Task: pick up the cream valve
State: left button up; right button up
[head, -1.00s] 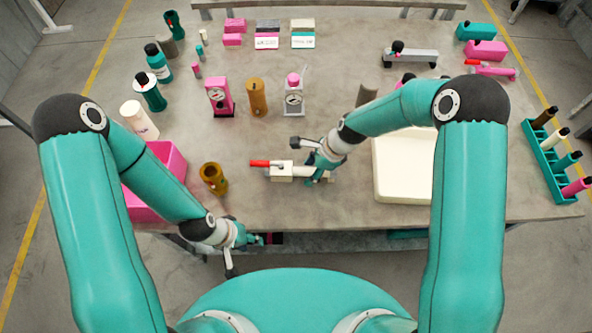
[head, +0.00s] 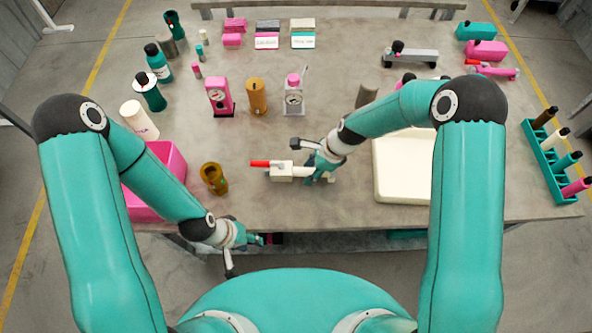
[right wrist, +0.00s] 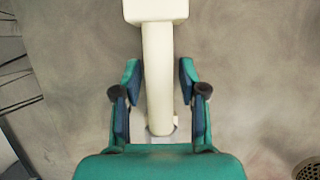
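The cream valve (head: 282,171) lies on the table left of the cream tray, with a red handle (head: 260,163) pointing left. In the right wrist view its cream body (right wrist: 157,10) is at the top and a long cream stem runs down from it. My right gripper (head: 318,170) is at the valve's right end. In the right wrist view the fingers of my right gripper (right wrist: 160,75) are open on both sides of the stem, with a gap on each side. My left gripper (head: 256,239) is at the table's front edge, away from the valve; its fingers are too small to read.
A cream tray (head: 382,187) stands right of the valve. A brown cup (head: 213,178) and a pink bin (head: 172,157) stand to its left. A pink gauge stand (head: 219,97), a brown cylinder (head: 257,97) and a grey gauge stand (head: 293,98) stand behind it.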

aim_at(308, 169)
grip_shut()
jog(key=shift+r, duration=0.1)
notch_tip(308, 169, up, 10)
jog(key=shift+r, duration=0.2)
dwell(0.4)
jog(key=shift+f, duration=0.25)
jog(key=shift+f+b, duration=2.65)
jog(key=shift+f, duration=0.85)
jog(key=shift+s+f+b, duration=0.1)
jog(key=shift+f+b, duration=0.2)
